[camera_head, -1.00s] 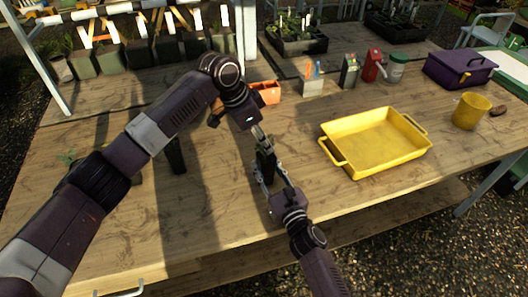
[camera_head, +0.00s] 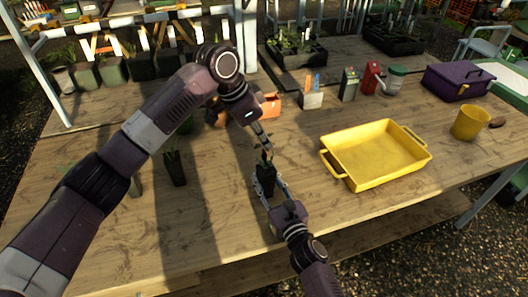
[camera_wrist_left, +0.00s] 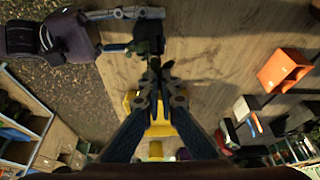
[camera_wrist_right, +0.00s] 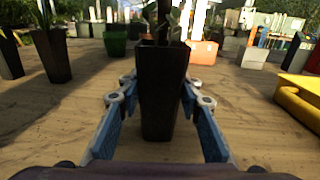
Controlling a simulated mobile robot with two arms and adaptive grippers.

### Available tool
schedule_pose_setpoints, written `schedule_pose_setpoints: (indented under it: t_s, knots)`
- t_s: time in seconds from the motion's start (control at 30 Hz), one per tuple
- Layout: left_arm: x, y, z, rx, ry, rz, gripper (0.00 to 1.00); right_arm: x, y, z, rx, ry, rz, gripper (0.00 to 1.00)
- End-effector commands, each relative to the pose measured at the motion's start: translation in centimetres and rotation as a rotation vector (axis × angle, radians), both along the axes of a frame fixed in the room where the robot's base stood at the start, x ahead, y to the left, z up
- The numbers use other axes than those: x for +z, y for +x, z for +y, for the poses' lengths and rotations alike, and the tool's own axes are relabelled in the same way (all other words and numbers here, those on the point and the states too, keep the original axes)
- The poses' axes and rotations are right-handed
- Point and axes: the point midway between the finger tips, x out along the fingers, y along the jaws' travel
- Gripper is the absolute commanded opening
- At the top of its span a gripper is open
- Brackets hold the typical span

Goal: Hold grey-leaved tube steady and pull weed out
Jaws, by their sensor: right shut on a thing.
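A dark square plant tube (camera_head: 265,182) stands upright near the middle of the table. My right gripper (camera_head: 268,190) is shut on it, with one finger on each side in the right wrist view (camera_wrist_right: 160,105). Narrow leaves and stems (camera_wrist_right: 168,22) rise from its top; weed and plant are hard to tell apart. My left gripper (camera_head: 264,150) points down just above the tube. In the left wrist view its fingertips (camera_wrist_left: 158,72) are close together over the dark tube top (camera_wrist_left: 148,38). Whether anything is between them is unclear.
A yellow tray (camera_head: 375,155) lies to the right, with a yellow pot (camera_head: 470,122) and purple box (camera_head: 458,82) beyond. Another dark tube (camera_head: 175,168) stands to the left. An orange pot (camera_head: 270,105) stands behind. The table front is clear.

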Motion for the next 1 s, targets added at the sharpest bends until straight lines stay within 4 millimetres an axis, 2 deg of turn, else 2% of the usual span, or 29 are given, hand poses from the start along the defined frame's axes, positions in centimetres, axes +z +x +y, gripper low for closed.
schedule_pose_setpoints:
  t_s: [0.1, 0.23, 0.4, 0.6, 0.63, 0.8, 1.0]
  knots:
    - [2.5, 0.1, 0.0, -0.001, 0.0, -0.003, 0.0, 0.0, 0.0, 0.0, 0.0, 0.0, 0.0, 0.04]
    - [4.2, 0.0, 0.0, -0.002, 0.001, -0.002, 0.0, 0.0, 0.0, 0.0, 0.0, 0.0, 0.0, 0.04]
    - [5.1, 0.0, 0.0, -0.001, 0.001, 0.001, 0.0, 0.0, 0.0, 0.0, 0.0, 0.0, 0.0, 0.04]
    - [5.1, 0.0, 0.0, -0.001, 0.001, 0.001, 0.0, 0.0, 0.0, 0.0, 0.0, 0.0, 0.0, 0.04]
    - [5.1, 0.0, 0.0, -0.001, 0.001, 0.001, 0.0, 0.0, 0.0, 0.0, 0.0, 0.0, 0.0, 0.35]
    - [5.1, 0.0, 0.0, -0.001, 0.001, 0.0, 0.0, 0.0, 0.0, 0.0, 0.0, 0.0, 0.0, 0.53]
    - [5.1, 0.0, 0.0, -0.001, 0.001, 0.0, 0.0, 0.0, 0.0, 0.0, 0.0, 0.0, 0.0, 0.53]
